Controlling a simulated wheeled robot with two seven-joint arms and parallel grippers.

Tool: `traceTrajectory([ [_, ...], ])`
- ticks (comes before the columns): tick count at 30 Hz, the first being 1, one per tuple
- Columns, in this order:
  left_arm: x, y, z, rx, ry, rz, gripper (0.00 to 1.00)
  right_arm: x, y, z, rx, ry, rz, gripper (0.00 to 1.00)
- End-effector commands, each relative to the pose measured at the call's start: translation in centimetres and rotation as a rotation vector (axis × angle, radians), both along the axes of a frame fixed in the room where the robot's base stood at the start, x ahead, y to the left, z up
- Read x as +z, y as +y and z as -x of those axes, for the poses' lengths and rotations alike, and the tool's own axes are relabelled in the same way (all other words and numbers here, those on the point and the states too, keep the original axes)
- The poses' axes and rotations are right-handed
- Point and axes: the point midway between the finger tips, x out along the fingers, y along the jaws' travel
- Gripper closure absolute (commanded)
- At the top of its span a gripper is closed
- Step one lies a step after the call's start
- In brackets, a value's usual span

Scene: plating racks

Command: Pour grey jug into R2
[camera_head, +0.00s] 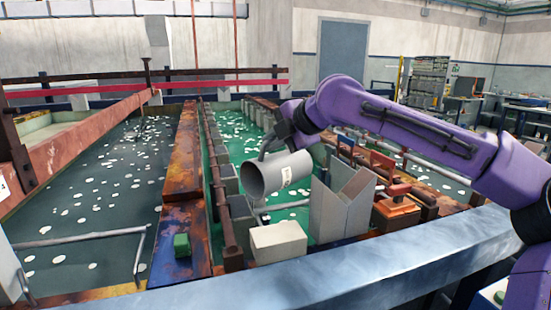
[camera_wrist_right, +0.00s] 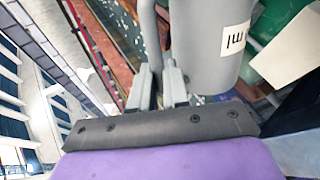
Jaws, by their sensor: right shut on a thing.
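The grey jug (camera_head: 273,176) is tilted well over, its open mouth facing left and toward me, in the middle of the head view. My right gripper (camera_head: 270,143) is shut on its handle and holds it in the air above the green tank. In the right wrist view the fingers (camera_wrist_right: 160,84) close around the handle (camera_wrist_right: 151,35) beside the grey jug body (camera_wrist_right: 205,60), which bears a white label. No liquid stream shows. I see no readable R2 mark, so I cannot tell which vessel it is. My left gripper is not in view.
Below the jug, a whitish block-like container (camera_head: 278,243) stands at the green tank's (camera_head: 240,142) near end. A tall grey angled holder (camera_head: 340,205) stands close right. A dark tank (camera_head: 95,205) lies left. A blue-grey rail (camera_head: 330,262) crosses the front.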

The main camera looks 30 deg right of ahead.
Motion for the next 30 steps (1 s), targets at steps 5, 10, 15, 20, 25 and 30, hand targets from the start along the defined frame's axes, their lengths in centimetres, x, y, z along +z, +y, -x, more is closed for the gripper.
traceTrajectory([
  [5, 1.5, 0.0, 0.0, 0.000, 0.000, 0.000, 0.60, 0.5, -0.6, -0.6, 0.000, 0.011, -0.047, 1.00],
  [10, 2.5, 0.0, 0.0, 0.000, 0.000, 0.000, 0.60, 0.7, -1.2, -1.1, -0.002, 0.021, -0.092, 1.00],
  [15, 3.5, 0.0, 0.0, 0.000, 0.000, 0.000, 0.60, 0.9, -1.6, -1.6, 0.000, 0.029, -0.130, 1.00],
  [20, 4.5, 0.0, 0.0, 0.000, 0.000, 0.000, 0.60, 1.0, -2.0, -2.0, -0.001, 0.038, -0.168, 1.00],
  [25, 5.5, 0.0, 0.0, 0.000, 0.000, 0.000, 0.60, 1.2, -2.5, -2.5, 0.000, 0.046, -0.205, 1.00],
  [30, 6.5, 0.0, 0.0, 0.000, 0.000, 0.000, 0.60, 1.4, -2.9, -2.9, 0.001, 0.054, -0.240, 1.00],
])
